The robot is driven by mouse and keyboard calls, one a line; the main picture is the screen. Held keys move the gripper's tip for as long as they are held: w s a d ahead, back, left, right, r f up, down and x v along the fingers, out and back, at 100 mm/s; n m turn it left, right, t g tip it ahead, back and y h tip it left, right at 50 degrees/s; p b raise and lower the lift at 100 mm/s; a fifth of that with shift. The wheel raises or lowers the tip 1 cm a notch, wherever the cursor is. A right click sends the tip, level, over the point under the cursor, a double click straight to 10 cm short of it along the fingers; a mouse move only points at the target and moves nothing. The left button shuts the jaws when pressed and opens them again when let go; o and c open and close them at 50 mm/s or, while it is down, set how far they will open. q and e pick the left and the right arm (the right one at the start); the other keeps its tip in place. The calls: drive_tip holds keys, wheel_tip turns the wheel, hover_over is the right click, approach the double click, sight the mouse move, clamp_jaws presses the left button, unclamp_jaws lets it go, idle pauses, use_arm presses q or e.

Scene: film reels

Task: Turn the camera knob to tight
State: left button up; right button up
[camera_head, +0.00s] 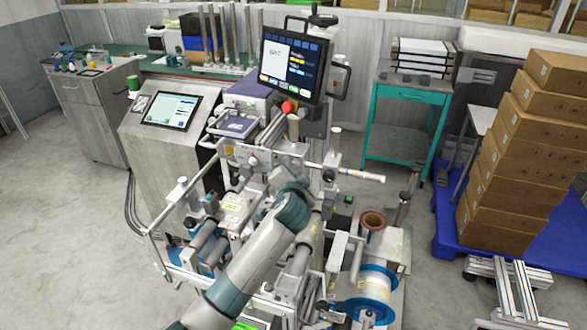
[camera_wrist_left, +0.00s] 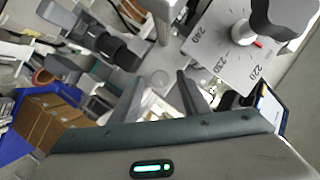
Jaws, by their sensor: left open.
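In the left wrist view, a white round knob (camera_wrist_left: 241,32) with a red pointer sits on a pale dial plate (camera_wrist_left: 214,44). The plate carries printed numbers, among them 220 and 230. A dark grey rounded part (camera_wrist_left: 283,14) partly overlaps the plate's upper right side. My left gripper (camera_wrist_left: 161,84) is open, with its two fingers apart and nothing clearly between them; the dial is up and to the right of them. In the head view, my left arm reaches up to the middle of the machine (camera_head: 235,208), and its wrist hides the fingers. My right gripper is not in view.
A black monitor (camera_head: 292,66) and a red button (camera_head: 287,107) stand above the arm. Rollers and a blue-edged reel (camera_head: 374,283) crowd the machine's lower right. A pale rod (camera_head: 352,173) sticks out right. Stacked cartons (camera_head: 523,160) stand on a blue pallet. Open floor lies left.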

use_arm(q)
clamp_jaws()
drive_tip(key=c, duration=1.1)
unclamp_jaws()
drive_tip(key=shift+o, duration=0.2)
drive_tip(key=shift+f, duration=0.1)
drive_tip(key=shift+d+f+m+t+y+b, duration=0.15)
drive_tip(key=shift+m+t+y+b, duration=0.25)
drive_tip(key=shift+m+b, duration=0.6)
drive_tip(key=m+t+b, duration=0.1)
drive_tip(key=m+b, duration=0.1)
drive_tip(key=m+t+y+b, duration=0.1)
drive_tip(key=m, duration=0.1)
drive_tip(key=shift+f+b, duration=0.35)
drive_tip(key=m+b, duration=0.1)
drive_tip(key=m, duration=0.1)
drive_tip(key=m+t+b, duration=0.1)
drive_tip(key=m, duration=0.1)
drive_tip(key=m+t+b, duration=0.1)
drive_tip(key=shift+f+m+h+b, duration=0.25)
drive_tip(key=shift+m+h+b, duration=0.05)
drive_tip(key=shift+m+b, duration=0.1)
drive_tip(key=shift+m+t+h+b, duration=0.5)
drive_tip(key=shift+m+h+b, duration=0.3)
drive_tip(key=shift+m, duration=1.1)
